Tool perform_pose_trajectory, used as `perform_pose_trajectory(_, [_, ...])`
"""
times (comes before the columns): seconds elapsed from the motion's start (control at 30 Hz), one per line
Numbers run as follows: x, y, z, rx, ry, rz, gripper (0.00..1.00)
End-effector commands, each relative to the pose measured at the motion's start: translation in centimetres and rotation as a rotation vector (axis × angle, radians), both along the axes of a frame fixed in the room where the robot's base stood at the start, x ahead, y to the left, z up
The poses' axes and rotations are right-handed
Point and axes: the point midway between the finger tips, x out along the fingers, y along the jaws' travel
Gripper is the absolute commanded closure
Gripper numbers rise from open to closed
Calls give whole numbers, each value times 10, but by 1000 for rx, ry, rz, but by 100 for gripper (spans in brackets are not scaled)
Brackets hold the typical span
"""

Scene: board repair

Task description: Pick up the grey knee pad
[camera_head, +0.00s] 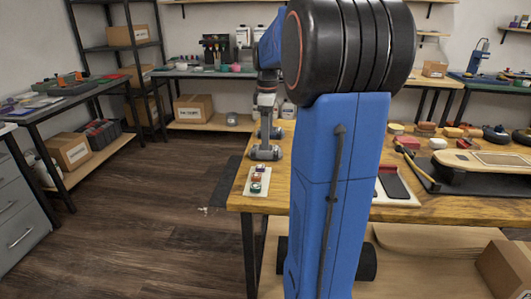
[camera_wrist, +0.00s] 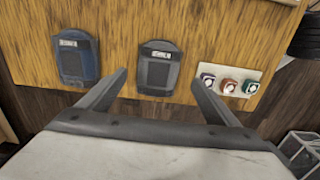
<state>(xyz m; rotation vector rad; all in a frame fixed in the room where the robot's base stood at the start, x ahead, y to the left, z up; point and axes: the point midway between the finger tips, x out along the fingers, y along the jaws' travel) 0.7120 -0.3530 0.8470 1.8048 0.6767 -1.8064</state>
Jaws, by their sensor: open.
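The grey knee pad (camera_wrist: 152,80) lies flat near the table edge in the wrist view, with a pale label at its top. My gripper (camera_wrist: 160,78) is open and empty. Its two fingers stand left and right of the pad's lower part, apart from its sides. I cannot tell the height of the fingertips above the table. A similar blue knee pad (camera_wrist: 78,62) lies to the left, outside the left finger. In the head view, my arm reaches down at the table's left end, and small grey shapes there cannot be told apart clearly.
A cream board with several coloured buttons (camera_wrist: 247,76) lies just right of the right finger; it also shows in the head view (camera_head: 251,188). The wooden table (camera_head: 285,204) ends close by. A black-and-wood creeper-like board (camera_head: 455,175) and several small items lie farther right.

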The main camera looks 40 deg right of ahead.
Motion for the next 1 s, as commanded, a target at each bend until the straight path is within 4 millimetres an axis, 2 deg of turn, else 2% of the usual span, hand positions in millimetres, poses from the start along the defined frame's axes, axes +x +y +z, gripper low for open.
perform_pose_trajectory(0.23, [2, 1, -15, 2, 1, 0, 16])
perform_pose_trajectory(0.53, [7, 2, -52, 0, 0, 0, 16])
perform_pose_trajectory(0.87, [7, 2, -58, -1, -1, 0, 16])
perform_pose_trajectory(1.0, [7, 2, -58, -1, -1, 0, 47])
